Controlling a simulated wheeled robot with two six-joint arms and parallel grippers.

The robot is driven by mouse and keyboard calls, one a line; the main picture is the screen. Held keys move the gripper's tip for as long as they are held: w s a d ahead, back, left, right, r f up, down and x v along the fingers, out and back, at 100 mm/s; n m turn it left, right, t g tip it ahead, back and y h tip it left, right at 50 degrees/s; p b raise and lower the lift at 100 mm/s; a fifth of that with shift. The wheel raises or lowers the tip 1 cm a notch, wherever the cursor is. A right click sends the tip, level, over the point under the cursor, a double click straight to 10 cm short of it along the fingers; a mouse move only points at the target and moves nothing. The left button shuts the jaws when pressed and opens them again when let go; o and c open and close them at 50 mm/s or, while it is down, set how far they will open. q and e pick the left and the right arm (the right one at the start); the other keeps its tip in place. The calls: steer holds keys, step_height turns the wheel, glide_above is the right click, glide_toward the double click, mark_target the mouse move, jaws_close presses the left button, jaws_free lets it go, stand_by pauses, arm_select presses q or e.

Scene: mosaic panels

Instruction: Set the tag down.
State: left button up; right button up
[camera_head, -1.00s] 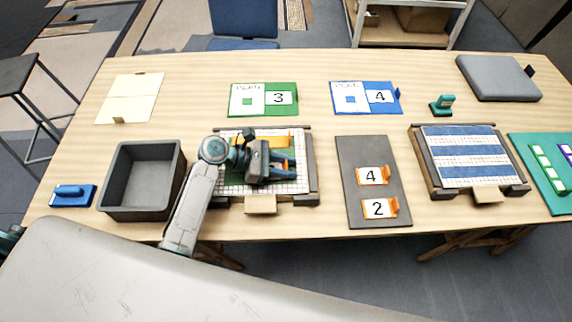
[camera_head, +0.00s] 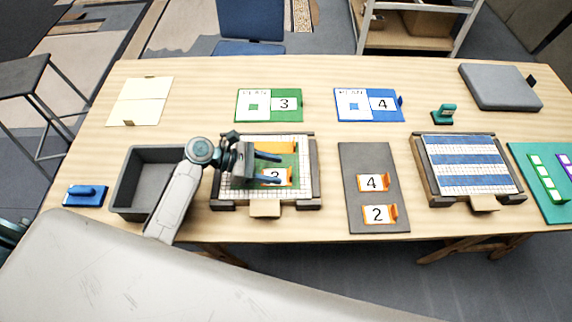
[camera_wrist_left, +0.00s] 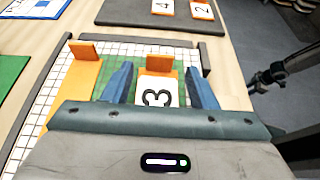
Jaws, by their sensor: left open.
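An orange tag with a black 3 (camera_head: 276,178) lies on the green and white mosaic panel (camera_head: 236,183) in the left frame. My left gripper (camera_head: 281,170) is open just over the panel, its blue fingers pointing right. In the left wrist view the tag (camera_wrist_left: 157,92) lies between the parted fingers of the left gripper (camera_wrist_left: 160,70), with a gap on each side. The gripper hides part of the tag and panel in the head view. My right gripper is not in view.
An orange strip (camera_head: 280,147) lies beside the tag on the panel. A grey board (camera_head: 371,158) with tags 4 (camera_head: 373,182) and 2 (camera_head: 378,214) lies to the right. A grey bin (camera_head: 124,197) stands left. A blue-striped panel (camera_head: 465,150) is farther right.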

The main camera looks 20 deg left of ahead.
arm_select(q)
steer(key=p+v, duration=0.2)
steer(key=v, duration=0.3)
steer(key=shift+r, duration=0.15)
steer(key=shift+s+a+r+p, duration=0.1)
steer(key=shift+s+a+p, duration=0.1)
steer(key=shift+a+p, duration=0.4)
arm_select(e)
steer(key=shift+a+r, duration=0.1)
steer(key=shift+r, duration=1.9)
arm_select(q)
steer(key=shift+a, duration=0.1)
